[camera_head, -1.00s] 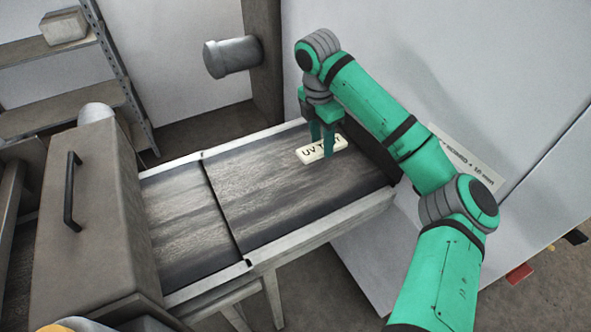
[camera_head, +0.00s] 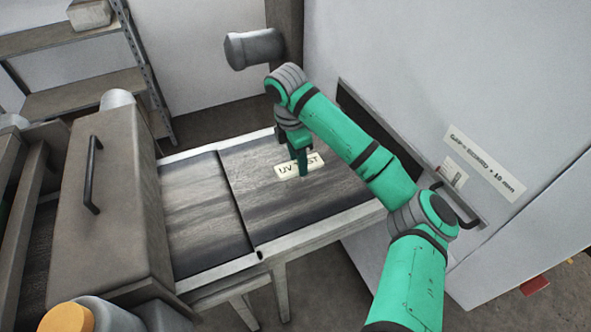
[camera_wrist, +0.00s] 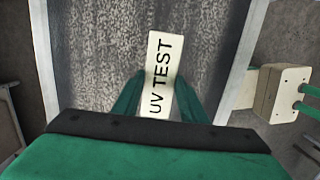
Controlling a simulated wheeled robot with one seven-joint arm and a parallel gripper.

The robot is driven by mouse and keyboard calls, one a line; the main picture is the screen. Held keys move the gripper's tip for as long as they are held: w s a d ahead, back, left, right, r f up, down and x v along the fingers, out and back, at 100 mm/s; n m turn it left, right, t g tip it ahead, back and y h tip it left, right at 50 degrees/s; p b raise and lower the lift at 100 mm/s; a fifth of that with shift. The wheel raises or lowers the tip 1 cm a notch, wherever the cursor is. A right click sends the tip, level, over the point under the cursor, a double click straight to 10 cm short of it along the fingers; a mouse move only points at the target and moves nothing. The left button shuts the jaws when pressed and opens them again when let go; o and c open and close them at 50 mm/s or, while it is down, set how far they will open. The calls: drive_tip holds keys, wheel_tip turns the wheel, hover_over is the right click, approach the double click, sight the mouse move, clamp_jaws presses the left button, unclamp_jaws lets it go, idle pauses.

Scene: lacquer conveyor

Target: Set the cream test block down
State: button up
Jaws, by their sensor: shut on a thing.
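The cream test block (camera_head: 285,171), marked "UV TEST", is at the conveyor belt (camera_head: 300,207) near its far side. In the wrist view the cream block (camera_wrist: 161,55) lies lengthwise between the two green fingers. My gripper (camera_head: 302,170) points down and is shut on the block, with one finger on each side of it. The fingers hide part of the lettering in the head view. I cannot tell whether the block's underside touches the belt. In the wrist view the belt (camera_wrist: 100,55) shows on both sides of the block.
A grey hooded housing (camera_head: 112,205) with a dark handle covers the belt's left end. A white cabinet wall (camera_head: 440,70) with a dark slot stands right of the belt. A metal rail (camera_head: 330,226) edges the belt's near side. Bare belt lies left and in front of the block.

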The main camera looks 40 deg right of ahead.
sight(292, 165)
drive_tip(key=shift+w+a+f, duration=0.25)
drive_tip(key=shift+a+f, duration=0.15)
drive_tip(key=shift+f, duration=0.15)
drive_tip(key=shift+w+a+f, duration=0.25)
drive_tip(key=shift+a+f, duration=0.1)
drive_tip(key=shift+f, duration=0.15)
drive_tip(key=shift+d+f, duration=0.15)
drive_tip(key=shift+f, duration=1.3)
drive_tip(key=shift+f, duration=0.15)
drive_tip(key=o, duration=1.1)
drive_tip(key=shift+c, duration=0.2)
drive_tip(key=r, duration=0.4)
drive_tip(key=a+r, duration=0.1)
drive_tip(key=r, duration=0.7)
drive_tip(key=shift+w+a, duration=0.1)
drive_tip(key=shift+a, duration=0.1)
drive_tip(key=shift+w+r, duration=0.1)
drive_tip(key=shift+r, duration=0.05)
drive_tip(key=shift+w, duration=0.1)
